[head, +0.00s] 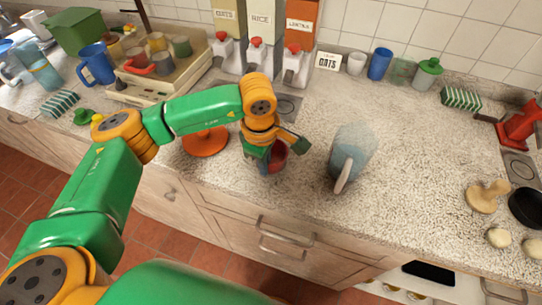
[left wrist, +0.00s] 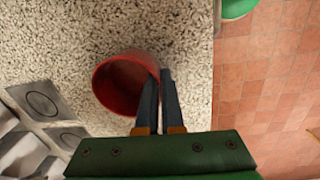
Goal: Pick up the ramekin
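The ramekin is a small dark red cup (head: 281,154) near the front edge of the counter, partly hidden by my left gripper in the head view. My left gripper (head: 266,163) points down at it. In the left wrist view the ramekin (left wrist: 118,84) has its open top toward the camera. The two dark fingers (left wrist: 158,78) are close together at its right rim, one over the inside and one outside, with the wall between them. I cannot tell whether the ramekin's base touches the counter. My right gripper is not in view.
A blue-grey pitcher (head: 350,154) stands close to the right. An orange-red disc-shaped item (head: 206,141) is to the left. Dispensers (head: 262,60) line the wall behind. Floor tiles lie beyond the front edge.

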